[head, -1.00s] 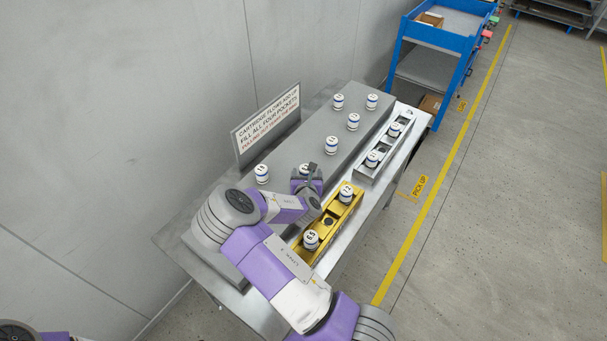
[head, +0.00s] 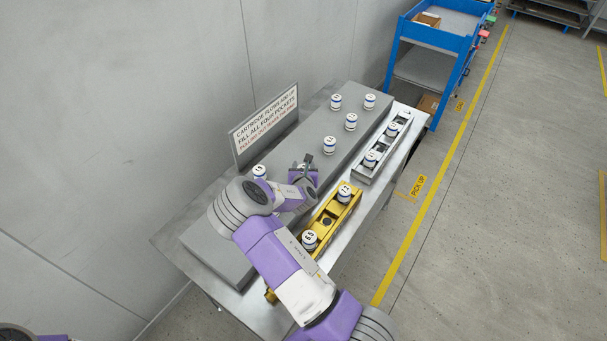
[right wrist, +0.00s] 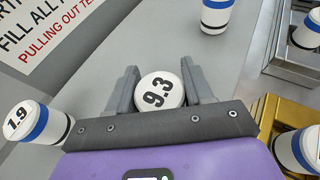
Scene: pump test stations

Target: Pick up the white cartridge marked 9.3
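The white cartridge marked 9.3 (right wrist: 160,90) shows in the right wrist view, its round cap between the two grey fingers of my right gripper (right wrist: 163,84). In the head view my right gripper (head: 304,172) is over the grey raised shelf, and the cartridge is hidden there. I cannot tell whether the cartridge is lifted. My left gripper is not in view.
A cartridge marked 1.9 (right wrist: 38,122) stands close left of the gripper. More blue-banded cartridges stand on the grey shelf (head: 213,238). A yellow holder (head: 325,225) and a grey holder (head: 376,150) each carry cartridges. A sign (head: 264,125) stands behind, near the wall.

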